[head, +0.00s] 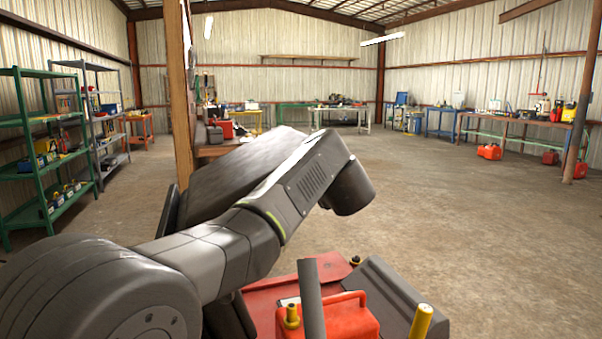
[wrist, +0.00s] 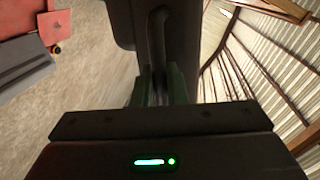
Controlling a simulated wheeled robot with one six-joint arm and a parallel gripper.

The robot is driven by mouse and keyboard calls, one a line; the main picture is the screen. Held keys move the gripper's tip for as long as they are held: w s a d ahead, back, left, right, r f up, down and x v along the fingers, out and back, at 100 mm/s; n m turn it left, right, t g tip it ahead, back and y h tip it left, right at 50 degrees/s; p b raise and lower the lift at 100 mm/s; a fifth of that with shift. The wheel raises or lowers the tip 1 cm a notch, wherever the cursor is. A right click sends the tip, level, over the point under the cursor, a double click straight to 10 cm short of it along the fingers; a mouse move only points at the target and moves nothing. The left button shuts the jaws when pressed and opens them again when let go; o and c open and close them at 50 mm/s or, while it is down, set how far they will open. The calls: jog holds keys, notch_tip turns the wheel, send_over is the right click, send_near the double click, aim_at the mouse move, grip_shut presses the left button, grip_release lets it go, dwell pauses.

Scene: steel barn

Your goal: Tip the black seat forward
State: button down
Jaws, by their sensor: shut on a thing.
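The black seat (head: 222,172) shows in the head view as a dark, tilted slab behind my arm, which covers part of it. In the wrist view the seat (wrist: 186,40) fills the upper middle as a dark shape, with a dark upright bar like a handle on it. My gripper (wrist: 158,84) is shut on this bar, which runs between its two greenish fingers. In the head view my gripper is hidden behind my own arm.
Below my arm is a red machine body (head: 262,297) with a red fuel can (head: 352,318) on it. Green shelving (head: 40,175) stands at left, a wooden post (head: 181,100) beyond the seat. Benches line the far walls. The concrete floor (head: 460,220) at right is open.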

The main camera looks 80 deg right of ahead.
jog(key=shift+w+f, duration=0.1)
jog(key=c, duration=1.5)
grip_release()
jog(key=shift+c, duration=0.2)
jog(key=shift+r, duration=0.25)
jog(key=shift+a, duration=0.1)
jog(key=v, duration=1.3)
jog(key=shift+s+a+f+b, duration=0.15)
jog(key=shift+s+a+b, duration=0.1)
jog(key=shift+b, duration=0.2)
jog(key=shift+d, duration=0.1)
jog(key=x, duration=0.9)
